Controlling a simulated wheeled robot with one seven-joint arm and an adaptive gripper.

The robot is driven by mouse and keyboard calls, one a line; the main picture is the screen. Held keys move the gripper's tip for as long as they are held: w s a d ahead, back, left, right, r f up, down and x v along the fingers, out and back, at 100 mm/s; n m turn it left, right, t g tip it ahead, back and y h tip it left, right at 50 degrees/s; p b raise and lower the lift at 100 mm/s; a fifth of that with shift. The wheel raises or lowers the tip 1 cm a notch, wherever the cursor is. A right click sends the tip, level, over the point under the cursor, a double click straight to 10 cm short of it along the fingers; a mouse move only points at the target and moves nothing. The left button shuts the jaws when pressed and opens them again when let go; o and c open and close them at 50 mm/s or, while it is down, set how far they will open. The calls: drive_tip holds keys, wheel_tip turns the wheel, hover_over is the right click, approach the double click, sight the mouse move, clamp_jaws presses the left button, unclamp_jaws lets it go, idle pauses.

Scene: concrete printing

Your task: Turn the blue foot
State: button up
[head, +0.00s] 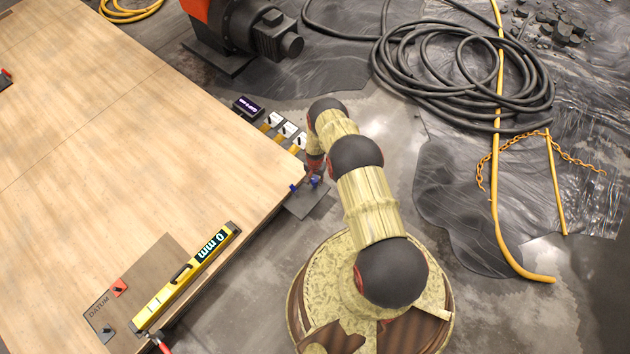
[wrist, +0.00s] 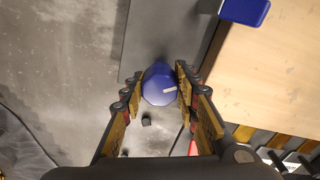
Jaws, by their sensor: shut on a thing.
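The blue foot (wrist: 158,85) is a round blue knob with a pale mark on its top, seen in the wrist view at the edge of a grey plate (wrist: 152,40). My gripper (wrist: 160,80) is shut on it, with a finger on each side. In the head view my gripper (head: 314,178) is at the corner of the wooden board (head: 150,140), partly hidden by my arm, with blue showing beside it. A second blue part (wrist: 245,11) is at the board's corner in the wrist view.
A yellow level (head: 186,278) reading "0 mm" lies on a brown plate marked DATUM (head: 125,290). Several white-and-yellow items (head: 284,132) and a dark display box (head: 247,106) line the board's edge. A coiled black hose (head: 465,70) lies on the floor at right.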

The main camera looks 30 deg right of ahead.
drive_tip(key=shift+m, duration=0.3)
drive_tip(key=o, duration=1)
drive_tip(key=shift+o, duration=0.8)
drive_tip(key=shift+r, duration=0.1)
wheel_tip(320, 180, up, 12)
